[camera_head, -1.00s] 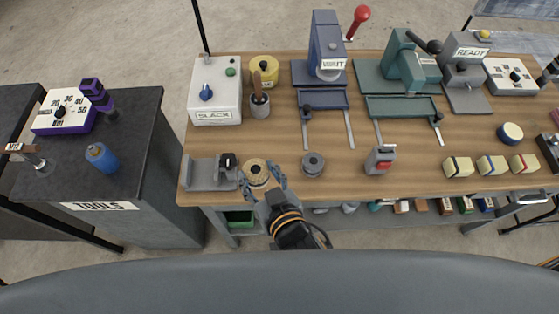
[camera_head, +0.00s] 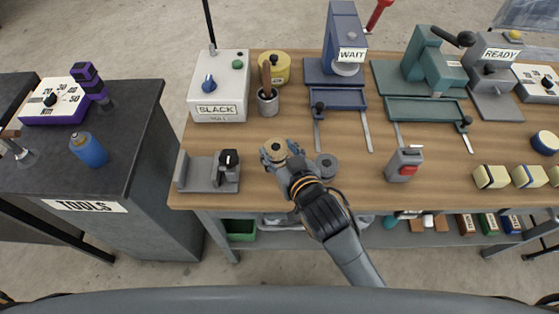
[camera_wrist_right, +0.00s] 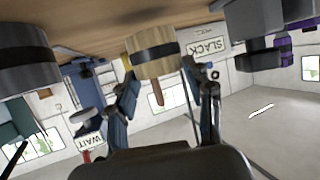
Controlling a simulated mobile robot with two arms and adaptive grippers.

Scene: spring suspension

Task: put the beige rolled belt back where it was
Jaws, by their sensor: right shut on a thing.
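In the right wrist view, the belt (camera_wrist_right: 153,55) shows a dark band and sits between the two fingers (camera_wrist_right: 166,92). I cannot tell whether its underside touches the bench. A dark grey roll (camera_head: 327,167) stands just to the right of it, and the grey fixture (camera_head: 200,174) is to the left. My left gripper is not in view.
A grey and red device (camera_head: 404,165) is further right. Bare bench lies between the belt and the cup.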

